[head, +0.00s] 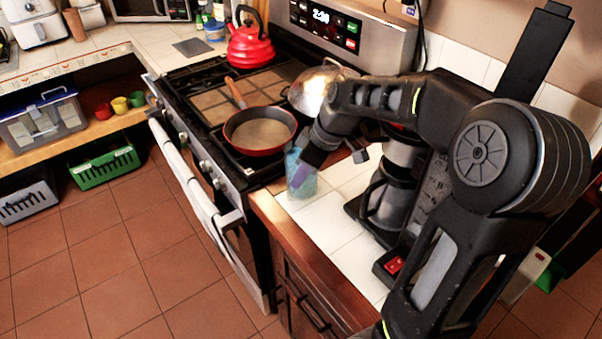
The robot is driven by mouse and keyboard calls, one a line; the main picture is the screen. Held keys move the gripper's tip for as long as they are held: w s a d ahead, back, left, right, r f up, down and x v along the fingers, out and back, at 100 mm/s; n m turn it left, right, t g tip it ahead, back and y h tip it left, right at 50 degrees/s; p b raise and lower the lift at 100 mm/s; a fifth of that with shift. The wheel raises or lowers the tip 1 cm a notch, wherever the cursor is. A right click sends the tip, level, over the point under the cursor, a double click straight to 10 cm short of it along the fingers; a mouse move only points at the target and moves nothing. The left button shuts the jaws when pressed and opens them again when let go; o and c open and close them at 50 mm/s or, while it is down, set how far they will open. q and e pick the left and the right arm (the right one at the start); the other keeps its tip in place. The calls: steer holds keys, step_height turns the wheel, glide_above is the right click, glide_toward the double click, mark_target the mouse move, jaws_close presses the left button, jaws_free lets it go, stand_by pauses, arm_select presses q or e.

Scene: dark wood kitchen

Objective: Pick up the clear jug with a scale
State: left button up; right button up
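A clear, bluish-green jug (298,188) stands on the white tiled counter, just right of the stove's front corner. Any scale marks on it are too small to make out. My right gripper (304,172) reaches down to the jug from the upper right, and its fingers overlap the jug in the picture. Part of the jug is hidden behind the gripper. I cannot tell whether the fingers are closed on it or only around or in front of it. My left gripper is not in view.
A coffee maker (384,205) stands on the counter close to the right of the jug, partly behind my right arm. A red pan (260,130) and a red kettle (250,46) are on the stove. The tiled floor (120,260) at left is clear.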

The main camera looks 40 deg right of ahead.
mark_target(291, 188)
steer(key=shift+w+a+f, duration=0.2)
steer(key=shift+f, duration=0.35)
steer(key=shift+p+x, duration=0.8)
steer(key=shift+x, duration=1.8)
steer(key=shift+a, duration=0.1)
steer(key=shift+c, duration=0.2)
jaws_close()
steer(key=shift+r, duration=0.1)
